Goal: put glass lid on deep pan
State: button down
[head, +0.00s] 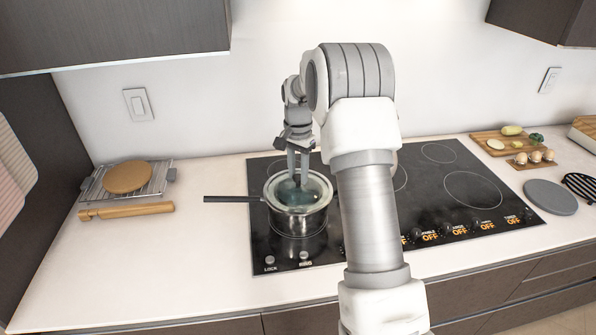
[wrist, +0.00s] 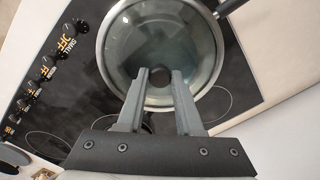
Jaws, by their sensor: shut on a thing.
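The deep pan (head: 298,223) is a shiny metal pot on the left burner of the black cooktop, with its dark handle (head: 228,199) pointing left. The round glass lid (head: 284,194) is over the pan's mouth, roughly lined up with it; it also shows in the wrist view (wrist: 150,38). My gripper (head: 297,181) points down from above and is shut on the lid's dark knob (wrist: 161,71), between the fingertips in the wrist view. I cannot tell whether the lid touches the rim all round or hovers just above.
The cooktop (head: 440,185) has free burners right of my arm and knobs along its front. A wire rack (head: 158,178) with a round board (head: 128,177) and a rolling pin (head: 127,210) lie left. Boards with food (head: 500,144) stand far right. The counter front left is clear.

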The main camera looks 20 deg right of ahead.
jog(key=shift+r, duration=0.1)
jog(key=shift+f, duration=0.45)
jog(key=c, duration=0.6)
grip_release()
jog(key=shift+o, duration=0.2)
jog(key=shift+r, duration=0.1)
